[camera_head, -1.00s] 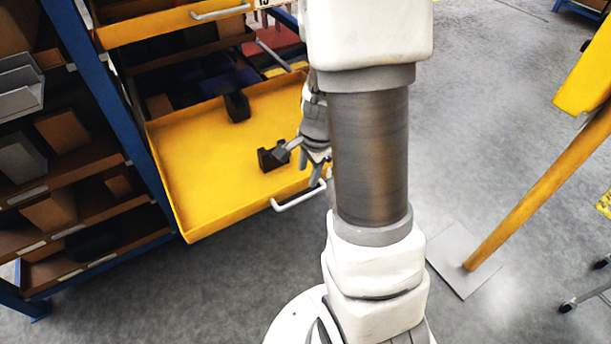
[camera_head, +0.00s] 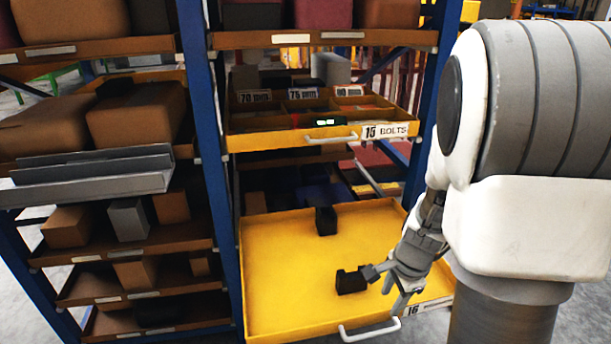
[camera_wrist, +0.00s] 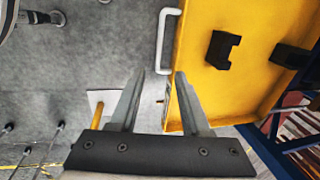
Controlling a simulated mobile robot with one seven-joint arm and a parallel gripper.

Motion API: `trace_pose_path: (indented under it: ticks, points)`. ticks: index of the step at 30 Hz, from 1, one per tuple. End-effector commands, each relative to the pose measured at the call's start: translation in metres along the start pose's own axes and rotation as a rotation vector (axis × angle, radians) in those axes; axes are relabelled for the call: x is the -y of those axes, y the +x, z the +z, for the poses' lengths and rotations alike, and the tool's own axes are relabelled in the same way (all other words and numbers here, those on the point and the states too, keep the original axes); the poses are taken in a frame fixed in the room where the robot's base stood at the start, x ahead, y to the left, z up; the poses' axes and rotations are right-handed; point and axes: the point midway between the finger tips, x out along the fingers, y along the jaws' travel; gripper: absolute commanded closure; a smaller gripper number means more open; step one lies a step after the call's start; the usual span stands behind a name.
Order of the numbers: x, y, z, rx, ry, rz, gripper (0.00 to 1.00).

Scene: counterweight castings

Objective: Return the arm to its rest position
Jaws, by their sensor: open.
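My gripper (camera_head: 393,288) is at the front right part of the open yellow drawer (camera_head: 275,290), near its handle. In the wrist view my gripper (camera_wrist: 160,82) is open, with nothing between its two fingers. In that view its right finger overlaps the drawer's front edge. My arm fills the right side of the head view. A black notched casting (camera_head: 350,281) lies in the drawer just left of my gripper; the wrist view also shows it (camera_wrist: 222,50), apart from the fingers. A second black casting (camera_head: 326,220) stands farther back in the drawer.
A drawer labelled bolts (camera_head: 290,138) is above the open one. Blue rack posts (camera_head: 208,150) and shelves of brown boxes (camera_head: 135,115) stand at left. The drawer handle (camera_head: 370,331) sticks out in front.

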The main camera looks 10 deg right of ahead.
Motion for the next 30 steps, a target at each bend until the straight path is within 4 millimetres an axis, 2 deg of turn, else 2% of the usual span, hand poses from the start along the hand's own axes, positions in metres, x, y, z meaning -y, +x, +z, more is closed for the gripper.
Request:
trace_pose_path:
  ticks: [2,5,9,14,18,24,30]
  points:
    - [0.004,-0.012,0.005,0.006,-0.034,-0.012,0.53]
    - [0.01,-0.041,0.019,0.02,-0.133,-0.042,0.53]
    - [0.015,-0.099,0.047,0.036,-0.353,-0.097,0.53]
    - [0.011,-0.162,0.077,0.025,-0.626,-0.155,0.53]
    - [0.001,-0.213,0.098,-0.009,-0.862,-0.195,0.53]
    - [-0.022,-0.279,0.12,-0.099,-1.186,-0.229,0.53]
    - [-0.045,-0.32,0.13,-0.196,-1.422,-0.228,0.53]
